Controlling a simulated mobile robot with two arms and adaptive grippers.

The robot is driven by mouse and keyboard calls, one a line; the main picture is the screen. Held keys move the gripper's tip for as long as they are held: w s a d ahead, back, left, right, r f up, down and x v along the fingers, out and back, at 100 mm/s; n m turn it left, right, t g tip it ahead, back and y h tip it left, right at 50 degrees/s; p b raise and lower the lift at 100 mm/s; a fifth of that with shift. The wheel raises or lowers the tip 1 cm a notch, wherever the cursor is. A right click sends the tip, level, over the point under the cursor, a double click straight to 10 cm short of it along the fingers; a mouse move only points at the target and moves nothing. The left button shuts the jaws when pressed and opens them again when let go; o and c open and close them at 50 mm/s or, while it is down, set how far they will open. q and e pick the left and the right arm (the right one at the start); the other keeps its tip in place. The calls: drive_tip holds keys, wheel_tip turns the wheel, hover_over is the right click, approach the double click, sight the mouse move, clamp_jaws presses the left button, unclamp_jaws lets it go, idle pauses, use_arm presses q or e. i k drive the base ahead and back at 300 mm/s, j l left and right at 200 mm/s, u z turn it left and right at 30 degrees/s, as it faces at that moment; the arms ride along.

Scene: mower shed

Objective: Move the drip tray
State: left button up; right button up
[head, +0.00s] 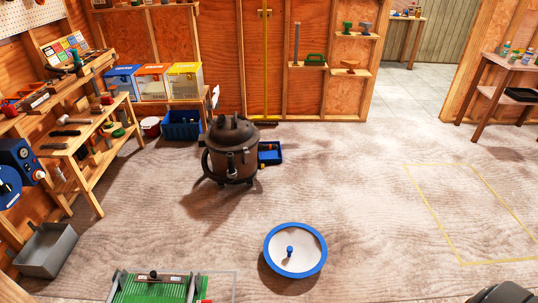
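I cannot tell for certain which thing is the drip tray. A flat black tray (521,95) lies on the lower shelf of the wooden table at the far right, cut by the picture edge. A round, shallow dish (309,246) with a blue rim and a pale inside is on the floor at the bottom centre, with a small dark blue piece in its middle. A blue tray (276,157) sits on the floor beside the vacuum. Neither of my grippers can be made out. A dark rounded shape (506,294) at the bottom right corner is too cut off to identify.
A brown shop vacuum (232,158) stands mid-floor. A green machine (150,290) is at the bottom edge. A grey bin (47,250) stands below the left workbench (62,142). A yellow outline (433,216) marks empty floor at right. The floor between the dish and outline is clear.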

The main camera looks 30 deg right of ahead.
sight(273, 156)
drive_tip(key=i+l+z, duration=0.1)
drive_tip(key=l+z, duration=0.3)
drive_tip(key=i+l+z, duration=0.2)
drive_tip(key=l+z, duration=0.2)
drive_tip(key=i+l+z, duration=0.2)
drive_tip(key=l+z, duration=0.15)
drive_tip(key=l, duration=0.15)
drive_tip(key=i+l+z, duration=0.25)
drive_tip(key=z, duration=0.15)
drive_tip(key=i+l+z, duration=0.6)
drive_tip(key=i+z, duration=0.2)
drive_tip(key=i+u, duration=0.35)
drive_tip(key=i, duration=0.25)
drive_tip(key=i+l+u, duration=0.35)
drive_tip(key=i, duration=0.25)
drive_tip(key=i+j+u, duration=0.2)
drive_tip(key=i+u, duration=0.6)
drive_tip(key=i+l+u, duration=0.1)
drive_tip(key=i+u, duration=0.3)
drive_tip(key=i, duration=0.2)
drive_tip(key=i+l+u, duration=0.25)
drive_tip(key=i+u, duration=0.15)
